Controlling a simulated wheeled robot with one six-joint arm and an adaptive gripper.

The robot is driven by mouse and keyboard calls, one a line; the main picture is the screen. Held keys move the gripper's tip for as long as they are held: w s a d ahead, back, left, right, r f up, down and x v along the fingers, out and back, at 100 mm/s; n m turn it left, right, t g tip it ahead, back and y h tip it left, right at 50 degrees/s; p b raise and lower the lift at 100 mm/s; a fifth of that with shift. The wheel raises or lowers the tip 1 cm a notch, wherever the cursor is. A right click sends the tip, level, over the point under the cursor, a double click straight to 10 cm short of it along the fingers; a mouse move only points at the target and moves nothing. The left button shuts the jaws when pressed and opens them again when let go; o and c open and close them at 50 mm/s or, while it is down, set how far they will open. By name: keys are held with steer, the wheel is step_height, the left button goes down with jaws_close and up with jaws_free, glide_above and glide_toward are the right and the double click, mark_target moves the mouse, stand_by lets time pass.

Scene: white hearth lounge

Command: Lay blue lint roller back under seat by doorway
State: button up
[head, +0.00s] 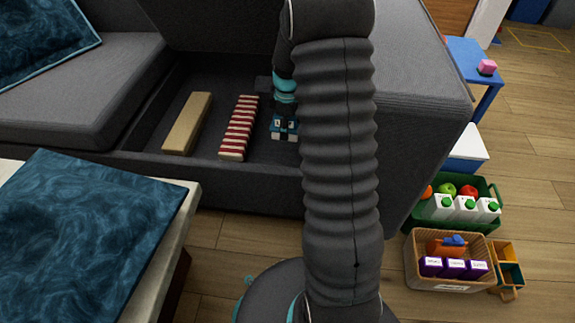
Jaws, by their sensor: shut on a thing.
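My gripper (285,128) points down inside the open storage space under the grey sofa seat, near its right side. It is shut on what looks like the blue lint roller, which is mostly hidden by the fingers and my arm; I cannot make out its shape. The open compartment (195,172) has a raised seat panel (205,25) behind it. In it, left of my gripper, lie a beige block-like thing (188,123) and a red-and-white striped thing (240,128). I cannot tell whether the held thing touches the compartment floor.
On the right are a green crate (492,188) with fruit and cartons, a wicker basket (415,268), and a blue table (465,50). The sofa's right block (425,90) borders the compartment.

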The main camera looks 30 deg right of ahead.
steer(key=shift+d+f, duration=0.1)
steer(key=shift+d, duration=0.25)
steer(key=shift+d+f+n, duration=0.1)
steer(key=shift+f+n, duration=0.2)
steer(key=shift+f, duration=0.05)
step_height(320, 180, down, 9)
steer(key=shift+f+b, duration=0.1)
steer(key=shift+b, duration=0.85)
steer(key=o, duration=1.1)
